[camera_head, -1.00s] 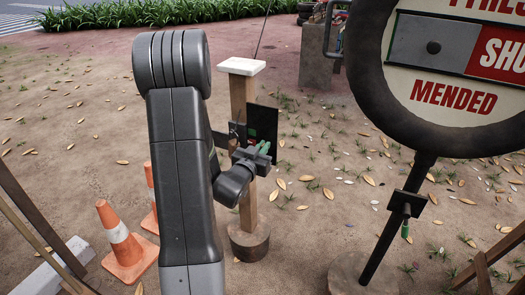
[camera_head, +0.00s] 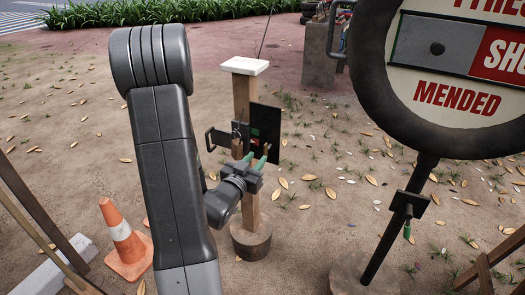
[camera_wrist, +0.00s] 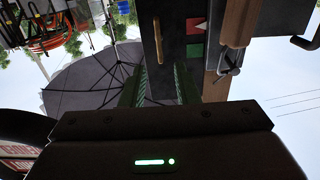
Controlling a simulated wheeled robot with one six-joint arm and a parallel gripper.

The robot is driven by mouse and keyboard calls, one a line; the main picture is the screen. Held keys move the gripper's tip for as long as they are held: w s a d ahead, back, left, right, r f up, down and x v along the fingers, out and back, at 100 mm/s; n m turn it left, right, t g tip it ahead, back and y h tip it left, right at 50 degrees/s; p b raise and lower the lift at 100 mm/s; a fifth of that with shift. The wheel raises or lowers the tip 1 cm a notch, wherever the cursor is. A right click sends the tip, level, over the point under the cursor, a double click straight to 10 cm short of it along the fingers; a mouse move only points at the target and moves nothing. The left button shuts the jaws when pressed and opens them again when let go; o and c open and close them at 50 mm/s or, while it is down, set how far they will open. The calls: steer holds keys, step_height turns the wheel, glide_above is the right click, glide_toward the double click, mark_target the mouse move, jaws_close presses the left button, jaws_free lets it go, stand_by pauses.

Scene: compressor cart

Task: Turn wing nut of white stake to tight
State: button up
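The white stake is a wooden post with a white cap (camera_head: 243,66), standing in a round base. A dark plate (camera_head: 272,121) is fixed to it, with green and red marks. In the wrist view, the plate (camera_wrist: 174,70) carries a slim brass-coloured bar (camera_wrist: 157,45) that looks like the wing nut, beside a red patch with a white pointer and a green patch. My gripper (camera_head: 257,160) is open in front of the plate. Its green fingers (camera_wrist: 159,86) are apart, with the bar lined up between them and beyond their tips. Contact is not visible. The wing nut is not clear in the head view.
A brown padlock (camera_head: 238,148) and a black handle (camera_head: 216,138) are on the post's left side. The padlock (camera_wrist: 238,22) is close right of the fingers in the wrist view. An orange cone (camera_head: 123,240) stands left, a round sign (camera_head: 456,103) right.

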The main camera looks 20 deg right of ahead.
mark_target(264, 149)
steer(key=v, duration=0.6)
steer(key=shift+s, duration=0.15)
steer(key=x, duration=1.3)
steer(key=shift+w+d, duration=0.15)
steer(key=shift+w, duration=0.15)
steer(key=shift+f+b, duration=0.15)
steer(key=shift+b, duration=0.25)
